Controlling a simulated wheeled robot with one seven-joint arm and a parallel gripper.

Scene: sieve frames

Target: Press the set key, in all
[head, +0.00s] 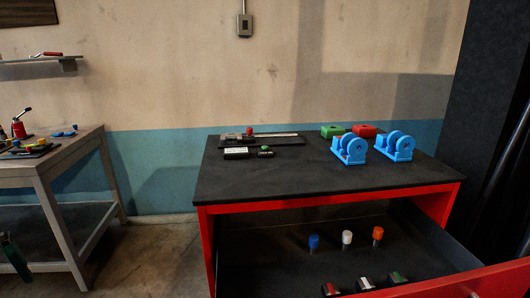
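No part can be made out for certain as the set key in the head view. On the black top of the red cabinet (310,182) lies a small dark box with a pale display (235,150). Beside it on the right is a small dark piece with a green top (264,149). Behind them is a dark plate with a metal bar and a red knob (249,131). Any lettering is too small to read. My gripper is not in view.
Two blue wheeled devices (396,146) and green (332,131) and red blocks stand at the top's right. The open drawer (270,262) below holds blue, white and orange-topped pegs and several small blocks. A workbench (50,155) stands left, with bare floor (165,255) between.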

